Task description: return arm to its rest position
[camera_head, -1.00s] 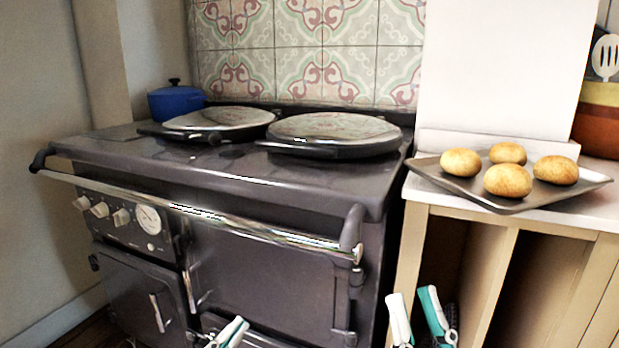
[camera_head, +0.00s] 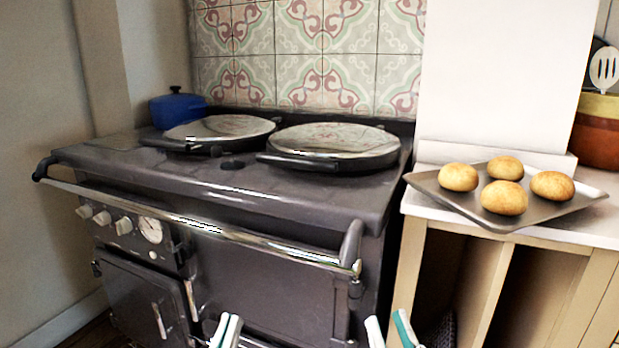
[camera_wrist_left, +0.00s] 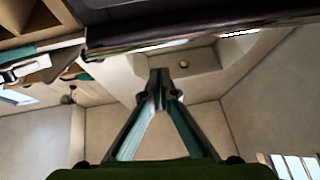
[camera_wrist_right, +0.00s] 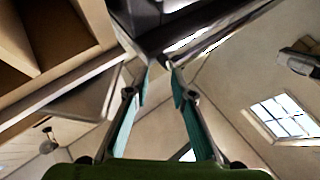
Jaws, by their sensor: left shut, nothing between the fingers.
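My left gripper (camera_head: 227,328) shows at the bottom edge of the head view, in front of the dark range cooker. It is shut and empty; in the left wrist view its fingertips (camera_wrist_left: 160,76) meet. My right gripper (camera_head: 389,328) is at the bottom edge, between the cooker and the wooden counter. It is open and empty; in the right wrist view a gap shows between its fingertips (camera_wrist_right: 161,72). Both grippers point upward and sit low, below the cooker's front rail. Most of both arms is out of the head view.
The range cooker (camera_head: 260,190) has a chrome front rail (camera_head: 215,226) standing out from it. A tray (camera_head: 545,212) with several buns rests on the counter at right, its corner overhanging the front edge. A blue pot (camera_head: 178,110) stands at the back left.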

